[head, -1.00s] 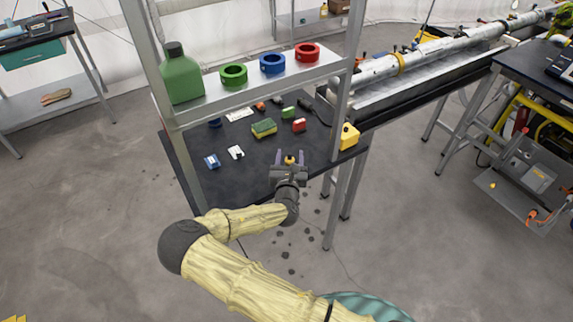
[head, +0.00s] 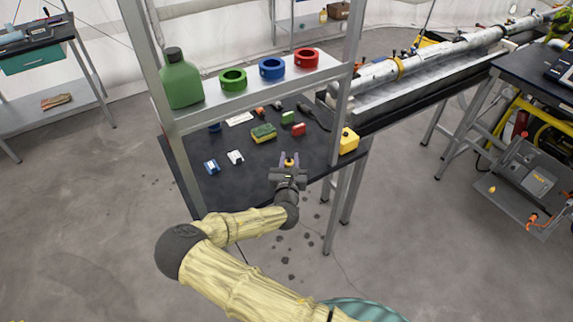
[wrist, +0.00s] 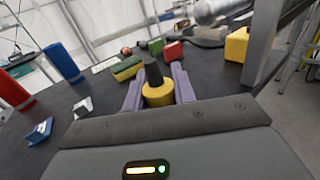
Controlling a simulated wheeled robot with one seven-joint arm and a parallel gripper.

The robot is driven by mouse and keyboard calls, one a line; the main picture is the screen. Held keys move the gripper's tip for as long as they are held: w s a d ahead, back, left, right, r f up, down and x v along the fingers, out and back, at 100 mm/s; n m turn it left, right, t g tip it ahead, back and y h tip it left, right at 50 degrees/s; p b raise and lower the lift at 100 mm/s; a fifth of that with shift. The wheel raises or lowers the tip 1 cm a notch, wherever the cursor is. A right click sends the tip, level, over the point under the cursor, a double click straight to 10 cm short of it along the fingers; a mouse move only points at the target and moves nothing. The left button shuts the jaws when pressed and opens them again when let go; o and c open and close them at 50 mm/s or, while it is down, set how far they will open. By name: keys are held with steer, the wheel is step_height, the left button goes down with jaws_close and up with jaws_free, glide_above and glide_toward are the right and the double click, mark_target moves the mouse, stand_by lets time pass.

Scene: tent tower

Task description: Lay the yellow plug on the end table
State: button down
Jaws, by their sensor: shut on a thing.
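The yellow plug (wrist: 158,96) has a dark grey tapered top and stands between the two purple fingers of my gripper (wrist: 160,92) in the wrist view. The fingers are shut on its sides. In the head view the plug (head: 289,163) is a small yellow spot in my gripper (head: 289,160), at the front edge of the black workbench (head: 238,187). I cannot tell whether its base touches the bench. No table is marked as the end table. Dark-topped tables show at the far left (head: 30,37) and at the right (head: 530,65).
A metal shelf (head: 265,90) above the bench holds a green jug (head: 181,80) and green, blue and red rings. A yellow box (head: 348,141), a green-yellow sponge (head: 263,132) and several small items lie on the bench. Posts stand close by; floor in front is open.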

step_height(320, 180, up, 9)
steer(key=b, duration=0.1)
steer(key=shift+r, duration=0.1)
stand_by(0.6)
steer(key=s+d+f+p, duration=0.1)
steer(key=s+d+p, duration=0.3)
steer(key=d+p, duration=0.4)
steer(key=s+d+f+p, duration=0.1)
steer(key=s+d+p, duration=0.4)
steer(key=d+p, duration=0.3)
steer(key=shift+s+d+f+y, duration=0.15)
steer(key=shift+s+d+y, duration=0.15)
steer(key=shift+d, duration=0.05)
steer(key=shift+d, duration=0.1)
